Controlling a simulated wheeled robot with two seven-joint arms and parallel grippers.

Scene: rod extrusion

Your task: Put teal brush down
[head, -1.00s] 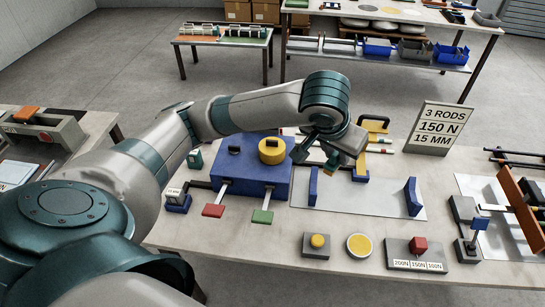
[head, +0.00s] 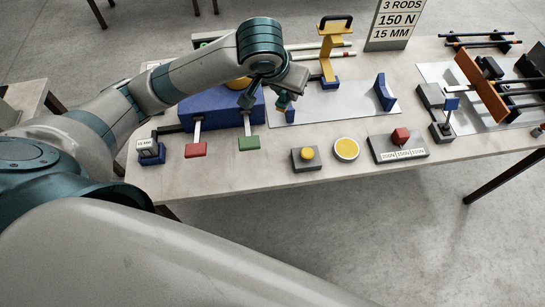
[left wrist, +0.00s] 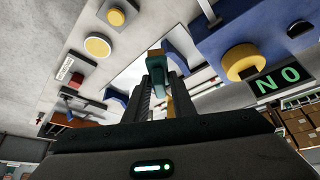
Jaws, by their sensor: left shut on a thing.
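My left gripper (head: 277,97) is shut on the teal brush (head: 284,102). They are above the left end of the pale sheet (head: 340,104), close to a small blue upright (head: 291,116) and to the right of the blue box (head: 224,117). In the left wrist view, the teal brush (left wrist: 157,76) with its orange-brown end stands between the two dark fingers of the left gripper (left wrist: 158,72). In the head view the brush is small and partly hidden by the gripper, and I cannot tell whether it touches anything. My right gripper is not in view.
Red (head: 196,150) and green (head: 249,143) paddles stick out in front of the box. A yellow button (head: 307,154), a yellow disc (head: 346,149) and a red knob (head: 401,135) line the front edge. A yellow stand (head: 333,52) is behind.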

